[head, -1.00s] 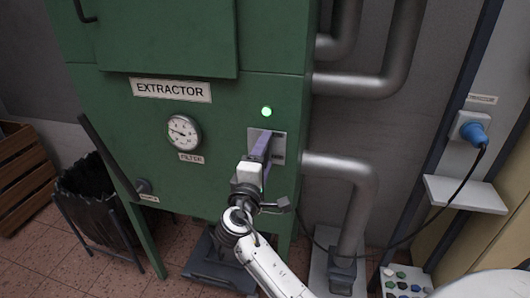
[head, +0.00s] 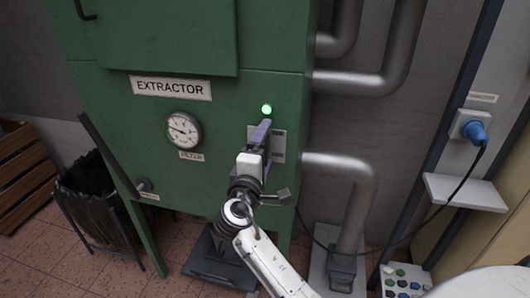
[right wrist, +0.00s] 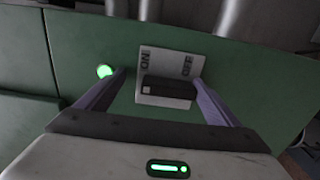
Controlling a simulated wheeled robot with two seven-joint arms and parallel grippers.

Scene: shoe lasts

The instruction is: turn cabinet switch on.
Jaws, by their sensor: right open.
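The green extractor cabinet (head: 225,110) stands ahead with its switch plate (head: 279,144) on the front, below a lit green lamp (head: 266,109). In the right wrist view, the pale plate (right wrist: 163,62) carries the labels ON at left and OFF at right. A dark switch handle (right wrist: 168,92) sits on it. My right gripper (head: 264,132) is open in front of the plate. In the right wrist view, its two purple fingers (right wrist: 160,80) lie on either side of the handle; contact cannot be told. The gripper hides part of the plate in the head view. My left gripper is not in view.
A filter gauge (head: 184,131) is left of the switch. Grey pipes (head: 345,195) run along the cabinet's right side. A blue plug (head: 475,132) with a black cable is on the right. A black bin (head: 95,205) and wooden crate (head: 22,175) stand at left.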

